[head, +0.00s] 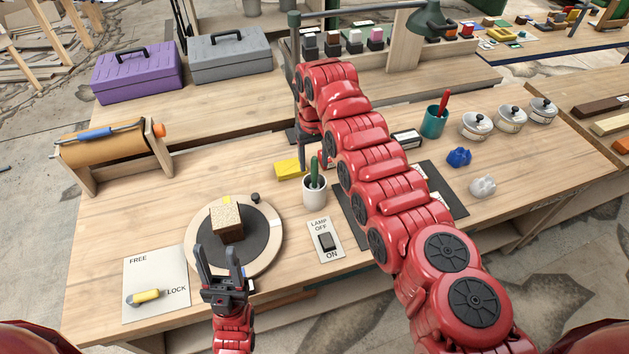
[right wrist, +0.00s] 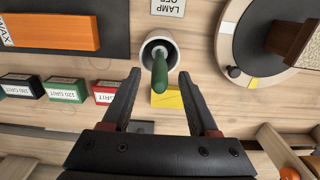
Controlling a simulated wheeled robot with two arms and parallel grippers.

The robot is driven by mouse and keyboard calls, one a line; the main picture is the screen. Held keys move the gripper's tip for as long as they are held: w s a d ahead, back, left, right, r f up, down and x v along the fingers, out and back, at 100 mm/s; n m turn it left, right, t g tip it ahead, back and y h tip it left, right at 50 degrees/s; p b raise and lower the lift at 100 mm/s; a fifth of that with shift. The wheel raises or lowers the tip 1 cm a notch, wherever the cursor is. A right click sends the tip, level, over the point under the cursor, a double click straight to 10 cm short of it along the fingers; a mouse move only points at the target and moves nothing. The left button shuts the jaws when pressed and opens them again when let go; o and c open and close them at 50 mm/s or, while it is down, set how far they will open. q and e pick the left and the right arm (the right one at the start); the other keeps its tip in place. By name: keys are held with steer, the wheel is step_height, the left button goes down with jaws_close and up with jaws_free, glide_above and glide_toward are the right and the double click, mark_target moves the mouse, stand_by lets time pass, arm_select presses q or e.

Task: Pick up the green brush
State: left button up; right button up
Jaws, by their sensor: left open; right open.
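The green brush (head: 315,172) stands upright in a white cup (head: 315,192) near the middle of the bench, its green handle sticking up. In the right wrist view the brush (right wrist: 160,72) leans out of the cup (right wrist: 152,45) toward me and appears between my fingertips. My right gripper (right wrist: 160,76) is open, one finger on each side of the brush in that view, with no visible contact. In the head view its fingers are partly hidden by my own arm, just behind the cup. My left gripper (head: 222,272) is open and empty at the front edge of the round turntable.
A turntable (head: 272,243) with a brown block (head: 227,223) is left of the cup. A yellow block (head: 289,168) sits close behind the cup, and a lamp switch plate (head: 325,240) is in front. A teal cup (head: 434,122) and several lidded pots are further right.

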mark_target(315, 171)
steer(key=f, duration=0.1)
steer(key=f+p, duration=0.1)
steer(key=f, duration=0.1)
steer(key=shift+s+d+f, duration=0.1)
steer(key=shift+s+f, duration=0.15)
steer(key=shift+w+f, duration=0.1)
steer(key=shift+f, duration=0.15)
jaws_close()
stand_by(1.0)
